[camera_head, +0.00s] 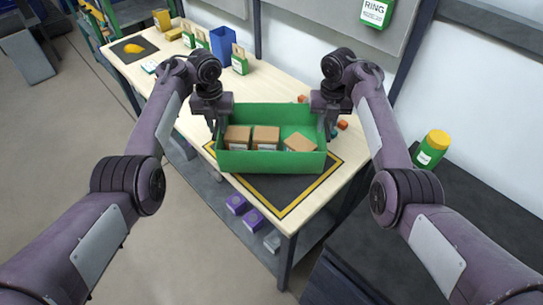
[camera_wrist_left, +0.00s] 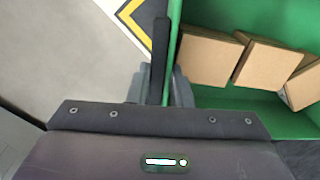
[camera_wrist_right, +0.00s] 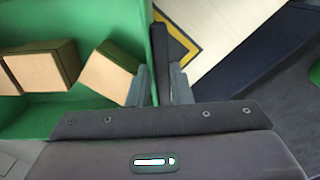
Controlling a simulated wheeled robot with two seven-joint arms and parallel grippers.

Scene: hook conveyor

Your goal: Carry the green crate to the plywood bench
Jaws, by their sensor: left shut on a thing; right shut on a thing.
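The green crate (camera_head: 272,161) holds 3 brown boxes (camera_head: 266,138) and sits over the near end of the plywood bench (camera_head: 290,76), above a black mat with a yellow border (camera_head: 290,190). I cannot tell whether its base touches the mat. My left gripper (camera_head: 217,125) is shut on the crate's left wall, which also shows in the left wrist view (camera_wrist_left: 176,40). My right gripper (camera_head: 328,122) is shut on its right wall, also in the right wrist view (camera_wrist_right: 150,45). The crate looks about level.
Orange pieces (camera_head: 342,124) lie by the right gripper. A blue bin (camera_head: 229,45), a green-and-brown package (camera_head: 240,60) and a yellow item on a dark mat (camera_head: 134,47) stand farther back. Purple boxes (camera_head: 236,203) sit on the lower shelf.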

